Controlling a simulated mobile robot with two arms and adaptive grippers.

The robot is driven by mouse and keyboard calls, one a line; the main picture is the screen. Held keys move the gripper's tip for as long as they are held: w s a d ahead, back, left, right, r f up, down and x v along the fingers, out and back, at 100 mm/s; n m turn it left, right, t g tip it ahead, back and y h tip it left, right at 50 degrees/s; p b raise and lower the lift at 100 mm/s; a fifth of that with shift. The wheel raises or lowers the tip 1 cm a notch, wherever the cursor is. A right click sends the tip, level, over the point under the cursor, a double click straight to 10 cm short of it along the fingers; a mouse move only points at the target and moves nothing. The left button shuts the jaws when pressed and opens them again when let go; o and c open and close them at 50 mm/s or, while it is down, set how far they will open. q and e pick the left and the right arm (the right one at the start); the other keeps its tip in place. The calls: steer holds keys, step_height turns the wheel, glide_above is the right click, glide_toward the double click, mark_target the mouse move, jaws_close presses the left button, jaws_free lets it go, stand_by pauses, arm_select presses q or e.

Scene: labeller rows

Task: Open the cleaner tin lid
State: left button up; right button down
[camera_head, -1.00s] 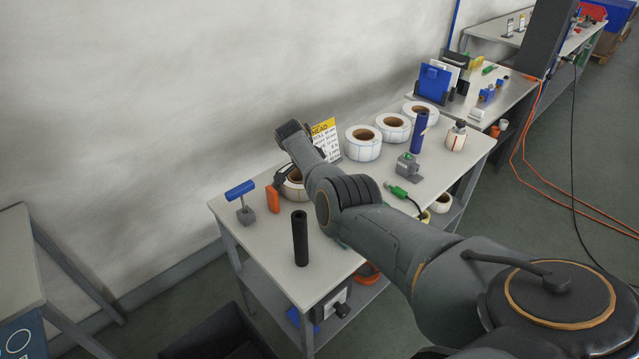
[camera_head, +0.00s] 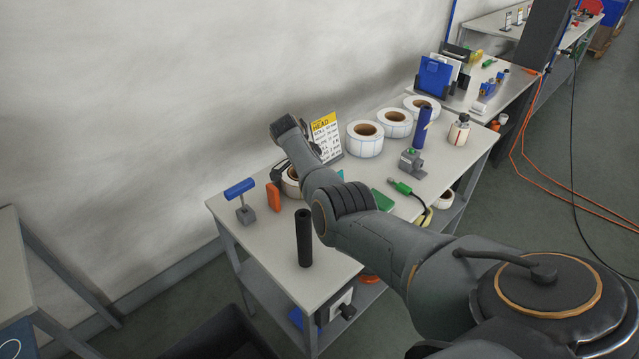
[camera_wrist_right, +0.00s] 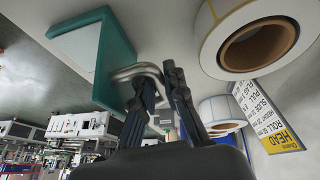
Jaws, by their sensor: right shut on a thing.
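A teal-green boxy piece with a pale face (camera_wrist_right: 75,50), which I take to be the cleaner tin or its lid, shows at upper left in the right wrist view. A bent metal handle (camera_wrist_right: 124,73) sticks out from it. My right gripper (camera_wrist_right: 160,95) is shut on this handle, its dark fingers on either side. I cannot tell the lid's exact angle. My left gripper is not in view.
Label rolls (camera_head: 364,140) and a yellow-headed sign (camera_head: 326,137) stand along the table's back. A black cylinder (camera_head: 304,238), an orange item (camera_head: 273,197) and a blue-handled tool (camera_head: 241,200) stand at the left. A grey device (camera_head: 411,163) and a green-handled tool (camera_head: 402,188) are at the right.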

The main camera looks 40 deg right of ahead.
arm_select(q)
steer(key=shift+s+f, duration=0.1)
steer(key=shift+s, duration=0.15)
arm_select(e)
steer(key=shift+f, duration=0.15)
steer(key=c, duration=1.7)
jaws_free()
steer(key=shift+o, duration=0.2)
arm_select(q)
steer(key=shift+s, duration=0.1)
arm_select(e)
steer(key=v, duration=1.2)
steer(key=shift+d, duration=0.1)
